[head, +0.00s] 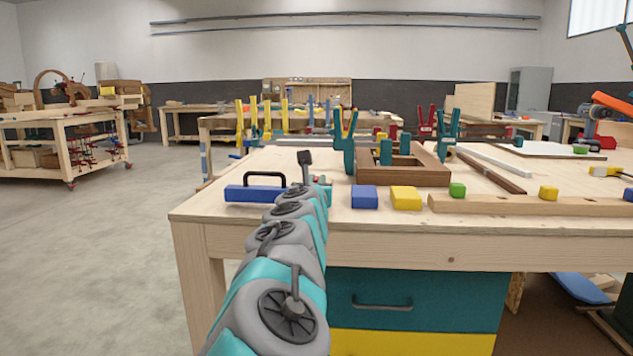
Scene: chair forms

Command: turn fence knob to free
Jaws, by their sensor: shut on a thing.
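My arm reaches up from the bottom of the head view over the near edge of the workbench (389,232). My gripper (321,185), at its far end, is small and mostly hidden behind my own arm. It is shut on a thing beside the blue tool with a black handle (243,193).
A blue block (364,197) and a yellow block (405,198) lie right of the gripper. A brown wooden frame (425,177) with teal clamps (345,143) stands behind them. A long wooden board (530,205) runs along the right front. Open floor lies to the left.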

